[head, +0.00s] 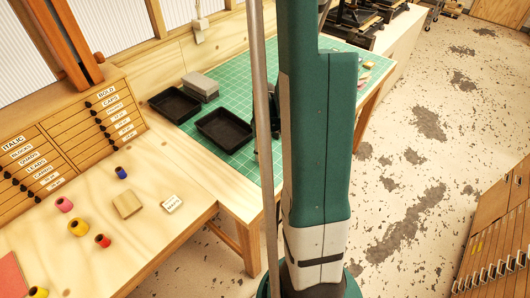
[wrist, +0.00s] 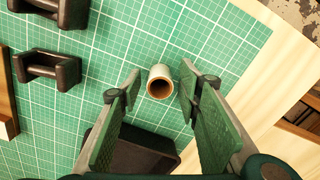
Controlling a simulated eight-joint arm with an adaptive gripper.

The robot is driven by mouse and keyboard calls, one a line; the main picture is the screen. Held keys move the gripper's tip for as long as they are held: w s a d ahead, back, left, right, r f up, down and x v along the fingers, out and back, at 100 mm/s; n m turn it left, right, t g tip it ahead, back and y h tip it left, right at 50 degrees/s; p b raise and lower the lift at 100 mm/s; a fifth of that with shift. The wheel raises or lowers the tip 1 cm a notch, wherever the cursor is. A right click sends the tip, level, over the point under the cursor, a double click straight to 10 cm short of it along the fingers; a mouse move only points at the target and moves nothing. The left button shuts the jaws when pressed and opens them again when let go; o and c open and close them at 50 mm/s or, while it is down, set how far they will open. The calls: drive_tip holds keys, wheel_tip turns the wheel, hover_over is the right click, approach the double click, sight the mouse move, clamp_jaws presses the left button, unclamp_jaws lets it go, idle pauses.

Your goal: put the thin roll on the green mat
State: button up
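In the wrist view a small pale roll (wrist: 159,73) with a brown-rimmed open end faces the camera. It appears to stand upright over the green mat (wrist: 215,40). My gripper (wrist: 161,88) is open, with one finger on each side of the roll and a visible gap on both sides. The green mat (head: 335,62) lies on the table in the head view. There my arm hides the roll and most of the gripper.
Two black trays (head: 175,103) (head: 225,130) and a grey block (head: 200,84) are on the table. A dark tray (wrist: 140,155) is close below the fingers. Dark handled objects (wrist: 48,68) stand at left. Small coloured spools (head: 79,227) sit on the nearer wooden table.

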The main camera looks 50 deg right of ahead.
drive_tip(key=shift+r, duration=0.2)
wheel_tip(320, 180, up, 12)
idle(1.3)
idle(0.7)
drive_tip(key=s+a+r+m+t, duration=0.1)
drive_tip(key=a+r, duration=0.5)
drive_tip(key=a, duration=0.6)
drive_tip(key=s+a+r+m+t, duration=0.1)
drive_tip(key=a+r, duration=0.5)
drive_tip(key=a, duration=0.7)
drive_tip(key=s+a+r+m+t, duration=0.1)
drive_tip(key=a+r+t, duration=0.4)
drive_tip(key=a, duration=0.7)
drive_tip(key=shift+a+r+m, duration=0.25)
drive_tip(key=shift+r+m, duration=0.25)
drive_tip(key=shift+m, duration=0.2)
